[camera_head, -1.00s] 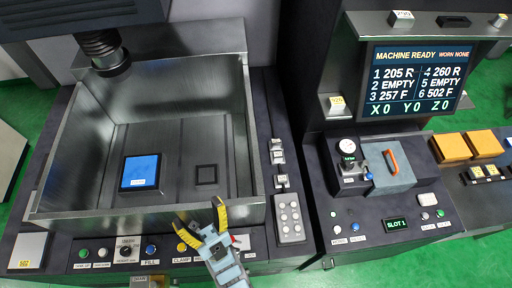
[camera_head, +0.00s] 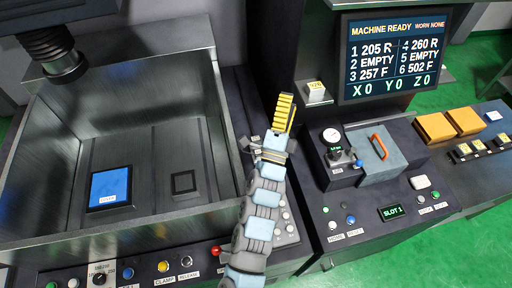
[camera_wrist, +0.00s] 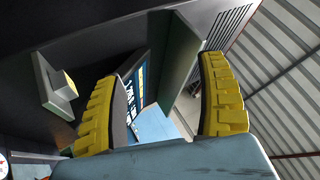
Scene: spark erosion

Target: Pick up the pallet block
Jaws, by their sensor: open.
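No label in view names the pallet block, so I cannot tell for certain which object it is. A blue square piece (camera_head: 110,189) lies on the floor of the open metal tank (camera_head: 120,228), left of a small dark square frame (camera_head: 185,182). A small pale block with a yellow tag (camera_head: 316,92) sits on a ledge below the display. A similar pale block with a yellow face (camera_wrist: 60,88) shows at the left of the wrist view. My gripper (camera_head: 284,112) is raised right of the tank, left of the ledge. Its yellow fingers (camera_wrist: 165,85) are apart, with nothing held between them.
The display (camera_head: 394,56) stands behind a console with a gauge (camera_head: 331,136) and a grey lid with an orange handle (camera_head: 382,155). Orange blocks (camera_head: 449,125) lie at the right. A dark machine head (camera_head: 62,62) hangs over the tank's back left.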

